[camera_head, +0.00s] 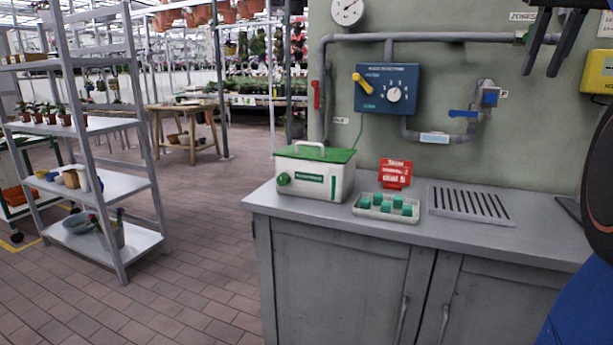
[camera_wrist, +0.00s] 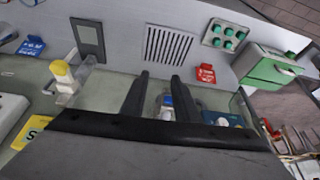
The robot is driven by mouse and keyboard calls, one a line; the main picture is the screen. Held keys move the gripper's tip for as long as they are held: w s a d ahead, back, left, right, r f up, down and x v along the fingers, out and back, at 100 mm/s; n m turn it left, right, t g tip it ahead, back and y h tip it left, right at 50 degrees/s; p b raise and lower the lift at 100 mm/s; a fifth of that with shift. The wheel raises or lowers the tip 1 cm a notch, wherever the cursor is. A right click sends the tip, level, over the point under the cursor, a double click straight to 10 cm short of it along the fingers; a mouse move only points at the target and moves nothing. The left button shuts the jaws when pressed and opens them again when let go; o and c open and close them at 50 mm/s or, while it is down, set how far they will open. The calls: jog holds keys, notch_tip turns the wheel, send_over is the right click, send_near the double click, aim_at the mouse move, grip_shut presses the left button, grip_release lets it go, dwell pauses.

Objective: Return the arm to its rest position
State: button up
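My gripper (camera_head: 541,72) shows at the top right of the head view, its two dark fingers pointing down and apart. It is in front of the wall, above the counter. In the wrist view my gripper (camera_wrist: 160,75) has a clear gap between its fingers and holds nothing. The blue-handled valve (camera_head: 463,114) on the wall pipe is below and left of it in the head view. In the wrist view this valve (camera_wrist: 167,101) shows behind the gap. Part of my arm is at the right edge of the head view.
A grey counter (camera_head: 450,232) carries a green-lidded box (camera_head: 330,187), a tray of green pieces (camera_head: 365,212), a red sign (camera_head: 395,174) and a drain grille (camera_head: 470,204). A blue control panel (camera_head: 375,75) and yellow box (camera_head: 599,72) are on the wall. Paved floor (camera_head: 190,285) is open at left.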

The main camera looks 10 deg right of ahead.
jog(key=s+a+f+n+y, duration=0.1)
jog(key=a+f, duration=0.7)
jog(key=f, duration=0.3)
jog(key=s+a+f+n, duration=0.1)
jog(key=a+f+n, duration=0.1)
jog(key=a+f, duration=0.75)
jog(key=s+a+f+n, duration=0.1)
jog(key=s+a+f, duration=0.1)
jog(key=f, duration=0.7)
jog(key=s+a+f, duration=0.3)
jog(key=s+f, duration=0.2)
jog(key=f, duration=0.5)
jog(key=s+a+f+n+y, duration=0.1)
jog(key=s+a+f, duration=0.2)
jog(key=f, duration=0.7)
jog(key=shift+s+a+n+t, duration=0.15)
jog(key=shift+s+n+t, duration=0.15)
jog(key=shift+s, duration=0.35)
